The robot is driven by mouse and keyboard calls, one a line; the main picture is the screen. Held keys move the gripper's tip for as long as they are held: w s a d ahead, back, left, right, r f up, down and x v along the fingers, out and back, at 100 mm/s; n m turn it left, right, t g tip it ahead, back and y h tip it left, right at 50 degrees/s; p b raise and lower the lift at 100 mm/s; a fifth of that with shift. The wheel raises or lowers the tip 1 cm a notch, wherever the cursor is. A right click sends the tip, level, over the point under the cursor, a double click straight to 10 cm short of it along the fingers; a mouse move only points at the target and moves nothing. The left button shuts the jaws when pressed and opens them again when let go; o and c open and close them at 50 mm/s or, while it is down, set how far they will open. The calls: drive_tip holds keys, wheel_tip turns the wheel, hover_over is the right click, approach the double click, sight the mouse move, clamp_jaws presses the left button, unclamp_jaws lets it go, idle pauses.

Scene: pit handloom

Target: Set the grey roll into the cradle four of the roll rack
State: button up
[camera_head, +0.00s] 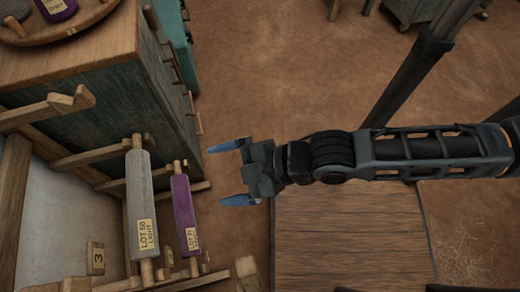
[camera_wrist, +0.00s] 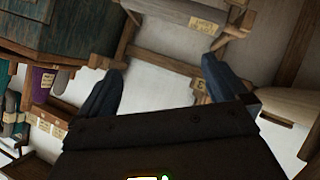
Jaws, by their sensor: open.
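A grey roll (camera_head: 140,190) with a "LOT 50 LIGHT" label lies across wooden arms of the roll rack (camera_head: 75,157) in the head view. I cannot tell whether this is the task's grey roll, or which cradle is four. My gripper (camera_head: 218,174) is open and empty, to the right of the grey roll and apart from it. In the wrist view, my open fingers (camera_wrist: 163,67) point towards a pale grey labelled roll (camera_wrist: 180,12) on wooden supports at the top. Another pale roll (camera_wrist: 275,104) shows at the right.
A purple roll (camera_head: 182,205) lies beside the grey roll. A plate marked 3 (camera_head: 96,258) is on the rack's lower part. A worn teal cabinet (camera_head: 130,105) stands behind, with a round wooden tray (camera_head: 75,25) on top. A wooden surface (camera_head: 345,240) is below my arm. Open floor (camera_head: 270,70) lies beyond.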

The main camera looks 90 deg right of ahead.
drive_tip(key=s+r+m+t, duration=0.1)
drive_tip(key=s+r+m, duration=0.2)
drive_tip(key=r, duration=0.2)
drive_tip(key=s+a+r+m+t, duration=0.1)
drive_tip(key=s+r+m+t, duration=0.1)
drive_tip(key=r, duration=0.4)
drive_tip(key=shift+s+a+r+m, duration=0.15)
drive_tip(key=shift+s+r+m, duration=0.1)
drive_tip(key=shift+s+m, duration=0.6)
drive_tip(key=shift+s, duration=0.15)
drive_tip(key=shift+c, duration=0.5)
